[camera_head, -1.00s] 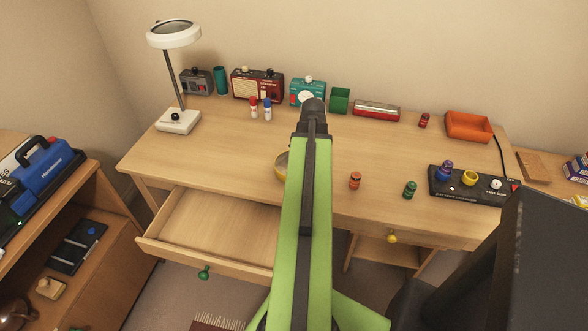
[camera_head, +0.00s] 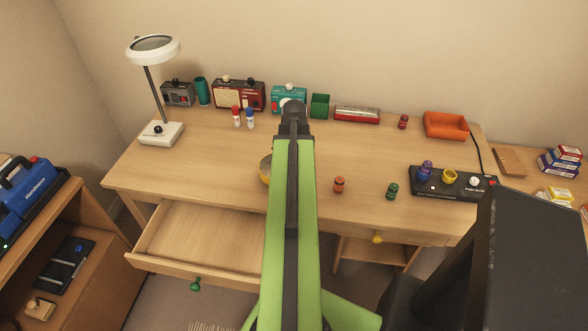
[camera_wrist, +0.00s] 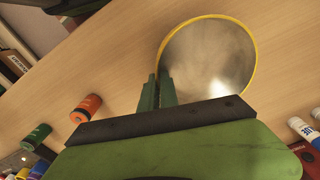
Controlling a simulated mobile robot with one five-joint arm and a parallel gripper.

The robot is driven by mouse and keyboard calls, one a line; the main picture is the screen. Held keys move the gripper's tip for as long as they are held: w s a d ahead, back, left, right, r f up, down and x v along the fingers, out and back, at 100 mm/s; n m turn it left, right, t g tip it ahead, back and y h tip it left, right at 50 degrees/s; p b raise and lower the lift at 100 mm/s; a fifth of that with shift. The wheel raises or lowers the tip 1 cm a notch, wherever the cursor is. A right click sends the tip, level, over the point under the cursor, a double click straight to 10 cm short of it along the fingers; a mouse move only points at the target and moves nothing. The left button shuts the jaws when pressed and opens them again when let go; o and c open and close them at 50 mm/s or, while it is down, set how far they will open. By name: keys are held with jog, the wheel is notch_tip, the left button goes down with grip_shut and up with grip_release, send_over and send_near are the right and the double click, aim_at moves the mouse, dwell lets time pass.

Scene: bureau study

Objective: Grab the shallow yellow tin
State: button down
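The shallow yellow tin (camera_head: 265,169) is on the desk, mostly hidden behind my green arm in the head view. In the wrist view the tin (camera_wrist: 210,58) shows its yellow rim and grey, shiny inside. My gripper (camera_wrist: 158,84) is at the tin's rim, with one finger inside the wall and one outside. The fingers are close together with the rim between them. In the head view my fingertips are hidden behind my arm.
An orange-red can (camera_head: 339,185) and a green can (camera_head: 392,191) stand right of the tin. A drawer (camera_head: 190,238) is pulled open below the desk's front left. A black control panel (camera_head: 455,186) lies at the right, a lamp (camera_head: 161,133) at the left.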

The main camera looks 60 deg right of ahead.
jog(key=s+d+r+p, duration=0.4)
jog(key=s+r+p, duration=0.3)
jog(key=s, duration=0.3)
jog(key=shift+s+d+r, duration=0.25)
jog(key=shift+s+r, duration=0.15)
jog(key=shift+r, duration=0.25)
